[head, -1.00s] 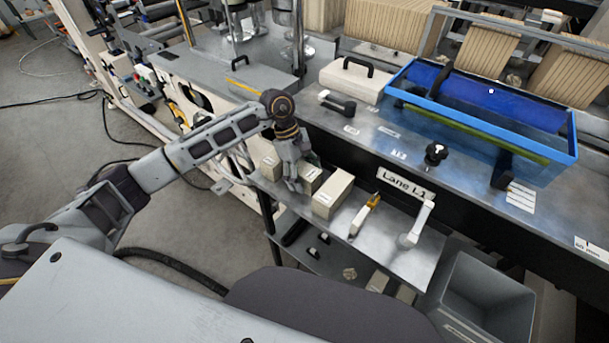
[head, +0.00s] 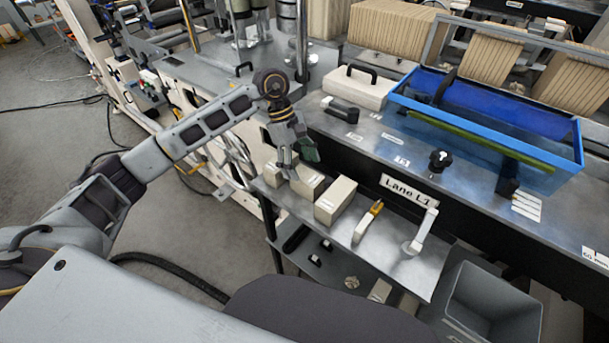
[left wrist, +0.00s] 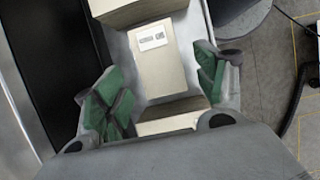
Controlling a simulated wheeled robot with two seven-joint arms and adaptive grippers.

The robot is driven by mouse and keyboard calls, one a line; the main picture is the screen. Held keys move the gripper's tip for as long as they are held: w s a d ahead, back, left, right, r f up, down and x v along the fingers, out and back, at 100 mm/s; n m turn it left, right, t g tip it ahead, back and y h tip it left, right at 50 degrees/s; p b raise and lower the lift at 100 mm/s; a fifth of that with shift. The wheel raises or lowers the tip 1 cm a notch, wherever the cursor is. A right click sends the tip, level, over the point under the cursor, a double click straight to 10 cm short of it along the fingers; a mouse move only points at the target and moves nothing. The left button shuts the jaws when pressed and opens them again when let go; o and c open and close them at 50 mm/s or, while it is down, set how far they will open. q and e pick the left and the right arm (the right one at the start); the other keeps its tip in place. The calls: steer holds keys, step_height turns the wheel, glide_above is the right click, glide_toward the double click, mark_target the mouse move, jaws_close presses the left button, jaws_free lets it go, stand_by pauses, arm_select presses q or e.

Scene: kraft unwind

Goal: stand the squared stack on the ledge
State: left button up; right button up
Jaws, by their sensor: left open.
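Several beige block-like stacks stand in a row on the grey metal shelf (head: 385,255): a left one (head: 275,170), a middle one with a white label (head: 308,184) and a larger right one (head: 336,200). I cannot tell which is the squared stack. My left gripper (head: 297,164) is open just above the left and middle stacks. In the left wrist view, the green-padded fingers of this gripper (left wrist: 158,92) are spread on either side of a labelled stack (left wrist: 160,65) and hold nothing. Another stack (left wrist: 170,122) is partly hidden by the hand. My right gripper is not in view.
A yellow-tipped tool (head: 368,223) and a white-handled tool (head: 421,232) lie on the shelf to the right. A sign reading "Lane L1" (head: 409,190) is on the bench edge behind. A grey bin (head: 487,305) stands at lower right.

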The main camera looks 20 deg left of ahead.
arm_select(q)
steer(key=v, duration=0.4)
steer(key=shift+a+r, duration=0.15)
steer(key=shift+r, duration=0.05)
steer(key=shift+w+a+r, duration=0.1)
steer(key=shift+a+r, duration=0.1)
steer(key=shift+r, duration=0.4)
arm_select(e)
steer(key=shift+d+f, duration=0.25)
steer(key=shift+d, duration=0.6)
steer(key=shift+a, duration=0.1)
arm_select(q)
steer(key=shift+f, duration=0.1)
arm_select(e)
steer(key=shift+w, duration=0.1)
